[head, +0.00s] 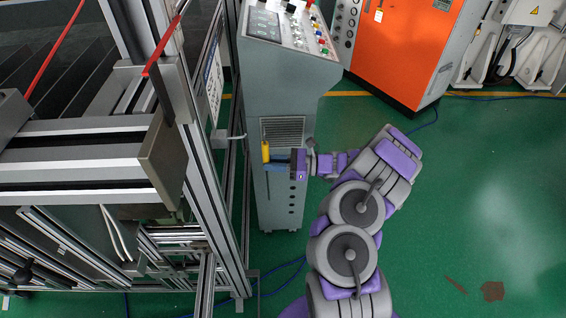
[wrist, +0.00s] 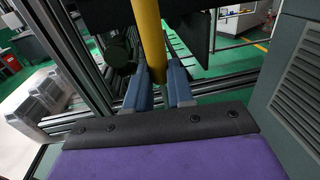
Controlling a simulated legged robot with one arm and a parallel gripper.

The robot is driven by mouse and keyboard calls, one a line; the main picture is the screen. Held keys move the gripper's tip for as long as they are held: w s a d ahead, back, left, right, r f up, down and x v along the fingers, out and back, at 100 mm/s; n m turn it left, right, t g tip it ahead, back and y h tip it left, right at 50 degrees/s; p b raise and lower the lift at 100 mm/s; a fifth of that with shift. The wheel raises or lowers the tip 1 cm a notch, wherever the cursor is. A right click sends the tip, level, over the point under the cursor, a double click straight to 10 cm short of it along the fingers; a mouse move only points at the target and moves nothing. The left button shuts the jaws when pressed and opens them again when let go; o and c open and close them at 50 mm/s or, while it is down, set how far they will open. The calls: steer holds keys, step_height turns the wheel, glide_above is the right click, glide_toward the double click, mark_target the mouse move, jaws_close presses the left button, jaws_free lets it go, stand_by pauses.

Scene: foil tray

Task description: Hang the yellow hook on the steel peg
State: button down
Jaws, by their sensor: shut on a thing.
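The yellow hook (head: 265,150) shows in the head view as a short upright yellow bar in front of the grey control cabinet. My gripper (head: 273,162) is shut on it, reaching in from the right. In the wrist view the yellow hook (wrist: 151,40) runs up from between the two blue fingers of my gripper (wrist: 167,82) and leaves the top edge, so its upper end is hidden there. I cannot pick out the steel peg with certainty. A short pale rod (head: 234,137) sticks out beside the frame, left of the hook, and may be it.
The grey control cabinet (head: 283,100) stands close behind my gripper. An aluminium-framed machine (head: 75,165) fills the left, its post near the hook. An orange cabinet (head: 405,45) stands at the back. The green floor (head: 480,200) on the right is mostly clear.

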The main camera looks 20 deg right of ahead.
steer(key=shift+b+x, duration=0.55)
steer(key=shift+x, duration=0.6)
stand_by(1.4)
steer(key=shift+w+d+f, duration=0.1)
steer(key=shift+w+d, duration=0.05)
steer(key=shift+d, duration=0.05)
steer(key=shift+a, duration=0.65)
stand_by(0.6)
steer(key=shift+s+b+x, duration=0.2)
steer(key=shift+b+x, duration=0.65)
steer(key=shift+x, duration=1.65)
stand_by(0.8)
